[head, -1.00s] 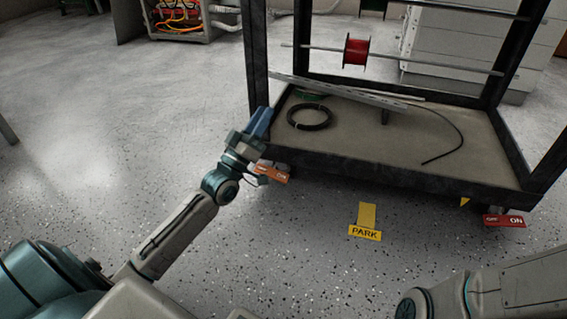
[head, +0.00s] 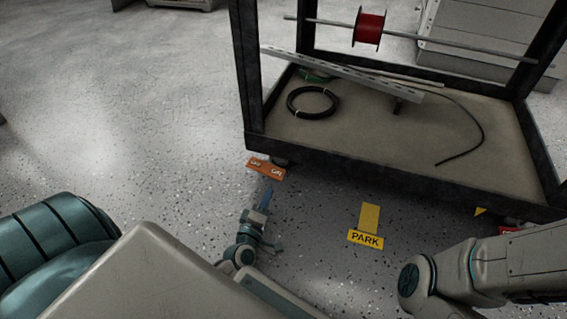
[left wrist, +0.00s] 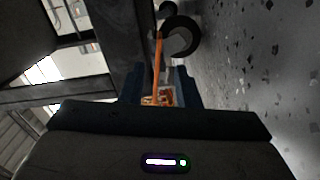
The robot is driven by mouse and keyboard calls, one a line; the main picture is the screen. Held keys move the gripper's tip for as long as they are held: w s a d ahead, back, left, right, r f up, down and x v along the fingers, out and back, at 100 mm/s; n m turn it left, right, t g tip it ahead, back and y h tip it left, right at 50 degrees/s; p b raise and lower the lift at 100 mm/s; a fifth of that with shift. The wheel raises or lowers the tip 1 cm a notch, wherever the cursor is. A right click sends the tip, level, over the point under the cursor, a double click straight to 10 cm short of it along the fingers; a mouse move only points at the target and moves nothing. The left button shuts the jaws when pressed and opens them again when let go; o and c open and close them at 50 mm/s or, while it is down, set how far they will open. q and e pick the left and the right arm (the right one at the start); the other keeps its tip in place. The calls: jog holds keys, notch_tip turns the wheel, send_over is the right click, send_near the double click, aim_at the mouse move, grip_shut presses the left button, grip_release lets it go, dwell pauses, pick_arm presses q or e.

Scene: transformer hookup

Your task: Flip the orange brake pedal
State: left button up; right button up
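The orange brake pedal (head: 265,169) with white lettering sits low at the near left corner of the cart, by a caster. My left gripper (head: 267,190) is just in front of it in the head view, low over the floor and pointing at it. In the left wrist view the pedal (left wrist: 158,58) shows as a thin orange edge beyond the fingers, close to the wheel. The left fingers (left wrist: 160,88) stand apart, with orange showing in the gap; I cannot tell whether they touch the pedal. My right gripper is out of view; only its arm shows at the lower right.
The dark cart frame (head: 390,180) stands above the pedal and holds a black cable coil (head: 312,102) and a red spool (head: 369,27). A yellow PARK mark (head: 366,238) is on the floor. A red pedal (head: 508,231) is partly hidden at right. Floor at left is clear.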

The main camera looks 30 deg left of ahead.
aim_at(279, 173)
pick_arm(q)
jog(key=b+x, duration=0.2)
jog(key=x, duration=0.8)
jog(key=shift+w, duration=0.4)
jog(key=shift+c, duration=0.2)
jog(key=shift+r, duration=0.1)
grip_shut()
